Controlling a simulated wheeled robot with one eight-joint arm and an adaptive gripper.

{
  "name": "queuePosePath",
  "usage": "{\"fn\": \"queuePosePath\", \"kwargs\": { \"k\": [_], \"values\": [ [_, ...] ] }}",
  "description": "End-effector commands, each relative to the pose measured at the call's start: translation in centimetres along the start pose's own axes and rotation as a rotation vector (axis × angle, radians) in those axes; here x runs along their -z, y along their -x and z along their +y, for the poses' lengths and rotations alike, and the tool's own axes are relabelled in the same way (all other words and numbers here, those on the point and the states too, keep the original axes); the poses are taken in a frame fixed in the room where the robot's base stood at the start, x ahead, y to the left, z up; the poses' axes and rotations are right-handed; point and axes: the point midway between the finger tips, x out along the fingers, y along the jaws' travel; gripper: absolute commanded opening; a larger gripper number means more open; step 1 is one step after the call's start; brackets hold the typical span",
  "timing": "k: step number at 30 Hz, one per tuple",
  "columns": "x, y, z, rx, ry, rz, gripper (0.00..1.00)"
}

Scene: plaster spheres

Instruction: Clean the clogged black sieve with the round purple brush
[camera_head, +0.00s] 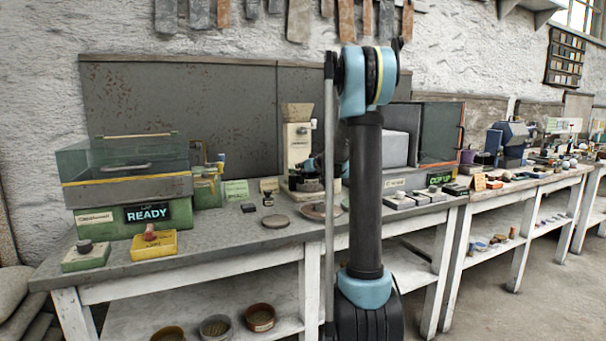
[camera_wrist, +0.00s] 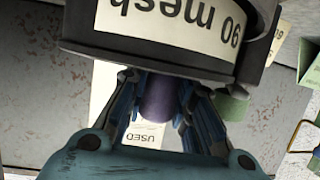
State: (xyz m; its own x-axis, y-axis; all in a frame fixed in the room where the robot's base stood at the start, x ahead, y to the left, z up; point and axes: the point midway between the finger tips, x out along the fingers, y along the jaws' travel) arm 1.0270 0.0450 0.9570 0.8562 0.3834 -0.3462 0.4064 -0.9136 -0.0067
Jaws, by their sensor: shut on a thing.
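In the wrist view, my gripper (camera_wrist: 158,84) is shut on the round purple brush (camera_wrist: 158,102), which shows as a purple cylinder between the two blue fingers. The black sieve (camera_wrist: 150,58) fills the top of that view, with a white "90 mesh" label reading upside down. The sieve's rim overlaps the top of the brush and the fingertips, so whether the brush touches it I cannot tell. The sieve's mesh is hidden. In the head view my arm stands in front of the bench and hides most of the gripper area.
A paper marked "USED" (camera_wrist: 143,132) lies below the brush, and a green object (camera_wrist: 232,105) is beside my right finger. In the head view a glass-topped box with a "READY" panel (camera_head: 158,213) stands at left. Several round pans (camera_head: 215,326) sit on the lower shelf.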

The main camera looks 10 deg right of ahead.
Motion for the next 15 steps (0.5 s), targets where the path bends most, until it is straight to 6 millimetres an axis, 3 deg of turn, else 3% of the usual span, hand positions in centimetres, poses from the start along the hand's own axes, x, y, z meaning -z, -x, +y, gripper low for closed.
{"fn": "queuePosePath", "kwargs": {
  "k": [15],
  "values": [
    [-0.5, 1.7, -0.3, 0.0, 0.0, 0.0, 0.0]
  ]
}}
